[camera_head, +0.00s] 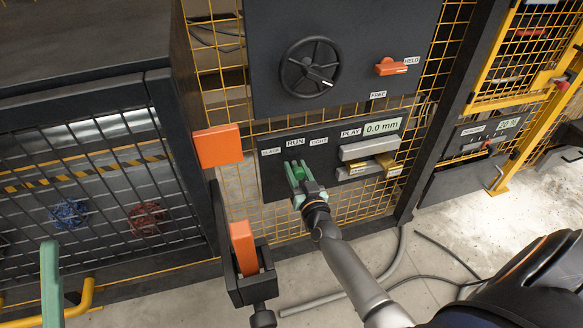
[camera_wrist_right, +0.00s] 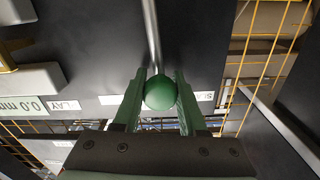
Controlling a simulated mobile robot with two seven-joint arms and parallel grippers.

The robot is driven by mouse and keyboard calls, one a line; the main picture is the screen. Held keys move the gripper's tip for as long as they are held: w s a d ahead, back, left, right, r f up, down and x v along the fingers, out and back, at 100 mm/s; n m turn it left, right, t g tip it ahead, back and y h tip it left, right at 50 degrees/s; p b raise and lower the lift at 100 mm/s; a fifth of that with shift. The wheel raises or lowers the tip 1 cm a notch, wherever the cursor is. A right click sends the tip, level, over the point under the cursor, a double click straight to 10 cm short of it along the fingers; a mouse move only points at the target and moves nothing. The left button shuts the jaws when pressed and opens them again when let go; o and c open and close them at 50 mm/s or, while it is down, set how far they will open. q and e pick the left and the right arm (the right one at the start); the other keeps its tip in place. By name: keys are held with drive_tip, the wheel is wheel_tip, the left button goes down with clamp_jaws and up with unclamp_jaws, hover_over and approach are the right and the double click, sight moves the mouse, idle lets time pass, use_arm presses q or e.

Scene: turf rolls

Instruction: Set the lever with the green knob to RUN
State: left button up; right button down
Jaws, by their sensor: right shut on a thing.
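The green knob (camera_wrist_right: 160,93) sits on the end of a straight metal lever rod (camera_wrist_right: 152,35) in the right wrist view. My right gripper (camera_wrist_right: 160,98) has its two green fingers closed on either side of the knob. In the head view my right gripper (camera_head: 299,172) is at the dark lower panel, just below the RUN label (camera_head: 296,143). SLACK (camera_head: 271,152) is left of RUN and TIGHT (camera_head: 318,141) is right of it. The gripper hides the knob and most of the lever there. A green upright piece at lower left looks like a finger of my left gripper (camera_head: 50,285).
A display (camera_head: 382,127) reads 0.0 mm. Grey and yellow blocks (camera_head: 368,148) project right of the gripper. A black handwheel (camera_head: 310,67) and an orange handle (camera_head: 391,67) are above. Orange blocks (camera_head: 218,146) stand at left. Yellow mesh (camera_head: 235,185) surrounds the panels.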

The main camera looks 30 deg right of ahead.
drive_tip(key=shift+s+d+m, duration=0.15)
drive_tip(key=shift+d+m, duration=0.2)
drive_tip(key=shift+m, duration=0.15)
use_arm(q)
drive_tip(key=shift+w+f+y, duration=0.25)
drive_tip(key=shift+w+y, duration=0.05)
drive_tip(key=shift+w, duration=0.05)
use_arm(e)
drive_tip(key=shift+c, duration=2.3)
unclamp_jaws()
use_arm(q)
drive_tip(key=shift+s+r, duration=0.1)
